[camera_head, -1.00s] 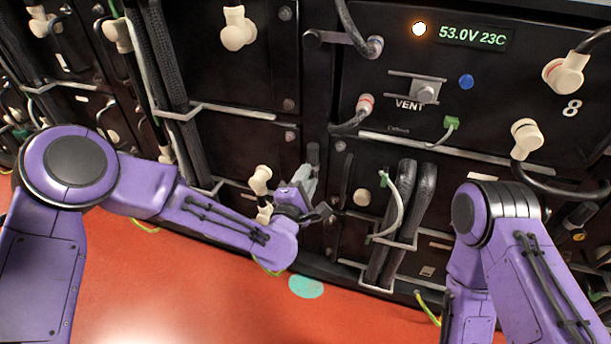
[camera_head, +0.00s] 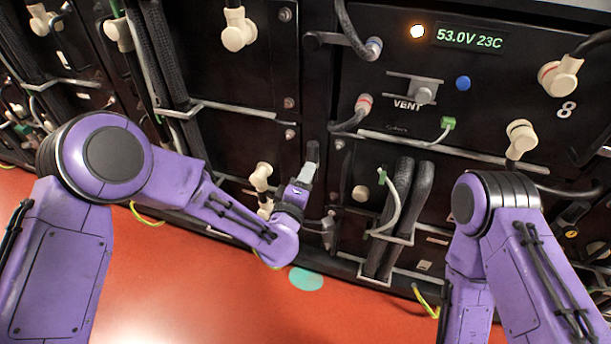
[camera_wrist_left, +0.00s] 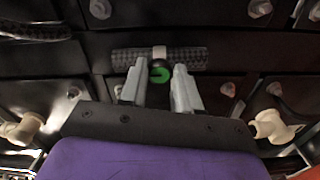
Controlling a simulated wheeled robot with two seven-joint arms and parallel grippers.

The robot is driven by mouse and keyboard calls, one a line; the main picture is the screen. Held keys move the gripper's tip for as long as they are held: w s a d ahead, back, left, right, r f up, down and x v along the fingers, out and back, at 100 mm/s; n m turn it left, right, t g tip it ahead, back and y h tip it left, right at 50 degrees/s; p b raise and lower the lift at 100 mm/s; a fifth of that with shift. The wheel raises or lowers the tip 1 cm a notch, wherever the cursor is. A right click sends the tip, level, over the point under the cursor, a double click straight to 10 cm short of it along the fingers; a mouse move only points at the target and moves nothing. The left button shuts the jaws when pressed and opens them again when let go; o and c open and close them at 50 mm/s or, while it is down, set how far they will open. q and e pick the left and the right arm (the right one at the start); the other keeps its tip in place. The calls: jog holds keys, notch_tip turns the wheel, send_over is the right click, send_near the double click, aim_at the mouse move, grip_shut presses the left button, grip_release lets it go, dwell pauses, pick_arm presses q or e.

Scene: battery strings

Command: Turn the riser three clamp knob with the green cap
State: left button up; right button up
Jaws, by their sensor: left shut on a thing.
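The knob with the green cap (camera_wrist_left: 160,73) shows in the left wrist view, in front of a dark braided riser (camera_wrist_left: 188,58) with a pale clamp band (camera_wrist_left: 160,52) around it. My left gripper (camera_wrist_left: 158,88) has its two grey fingers on either side of the knob and is shut on it. In the head view my left gripper (camera_head: 307,173) is at the lower battery panels, left of the pale cable bracket; the knob is hidden there. My right arm (camera_head: 495,225) stands at the right, with its gripper out of view.
A pale elbow connector (camera_head: 262,177) is close to the left of my left gripper. Braided cables in a bracket (camera_head: 404,239) stand to its right. A panel above has a lit display (camera_head: 469,37) and a blue button (camera_head: 463,83). The red floor (camera_head: 200,290) is clear in front.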

dwell(0.3)
pick_arm(q)
jog(key=o, duration=1.1)
jog(key=shift+c, duration=0.2)
jog(key=p+v, duration=0.1)
jog(key=v, duration=0.9)
jog(key=shift+s, duration=0.25)
jog(key=shift+a, duration=0.1)
